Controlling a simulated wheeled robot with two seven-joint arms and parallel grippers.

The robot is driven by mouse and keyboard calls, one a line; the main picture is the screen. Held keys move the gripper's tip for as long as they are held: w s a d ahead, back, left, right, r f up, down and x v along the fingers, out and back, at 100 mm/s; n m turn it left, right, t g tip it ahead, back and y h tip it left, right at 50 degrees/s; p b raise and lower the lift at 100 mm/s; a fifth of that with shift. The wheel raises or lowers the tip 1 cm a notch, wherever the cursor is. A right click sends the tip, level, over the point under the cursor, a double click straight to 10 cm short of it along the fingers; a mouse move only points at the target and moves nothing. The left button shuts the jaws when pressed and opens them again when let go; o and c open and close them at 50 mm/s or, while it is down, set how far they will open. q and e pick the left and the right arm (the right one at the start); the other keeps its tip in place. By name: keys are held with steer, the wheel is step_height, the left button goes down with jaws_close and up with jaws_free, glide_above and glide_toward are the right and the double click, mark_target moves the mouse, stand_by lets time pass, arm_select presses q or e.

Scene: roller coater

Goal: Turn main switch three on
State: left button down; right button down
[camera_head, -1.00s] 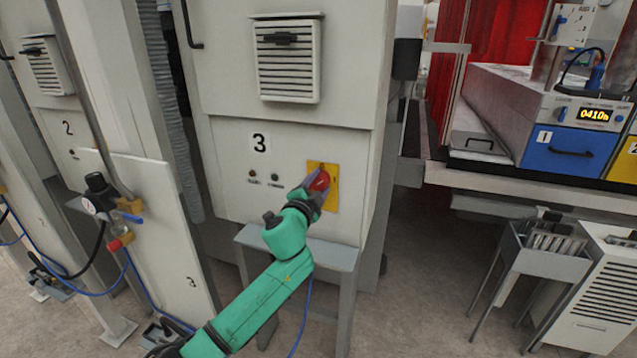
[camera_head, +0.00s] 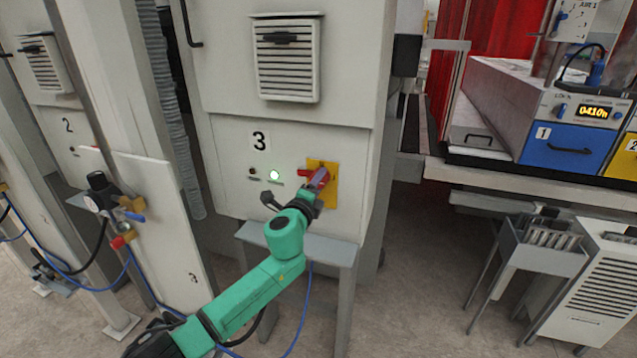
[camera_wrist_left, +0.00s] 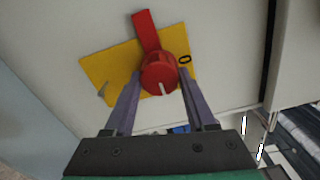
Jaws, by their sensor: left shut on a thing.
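Main switch three is a red rotary knob (camera_head: 317,178) on a yellow plate (camera_head: 331,192), low on the white cabinet marked 3 (camera_head: 260,140). In the left wrist view the knob (camera_wrist_left: 160,72) has a red handle pointing up and a white line on its face; a "0" shows on the yellow plate (camera_wrist_left: 102,72) to its right. My left gripper (camera_head: 318,186) is shut on the knob, with one finger on each side (camera_wrist_left: 158,88). A green lamp (camera_head: 274,175) glows left of the switch; the lamp beside it (camera_head: 253,172) is dark. My right gripper is not in view.
A small grey table (camera_head: 330,250) stands below the switch, close under my left arm. Cabinet 2 with a valve and blue hoses (camera_head: 105,195) is at the left. A bench with a blue drawer (camera_head: 568,150) is at the right.

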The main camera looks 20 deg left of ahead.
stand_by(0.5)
arm_select(q)
steer(key=shift+c, duration=1.1)
jaws_free()
steer(key=s+b, duration=0.2)
steer(key=s, duration=1.2)
steer(key=shift+s+a, duration=0.3)
steer(key=shift+a, duration=0.15)
steer(key=shift+f, duration=0.1)
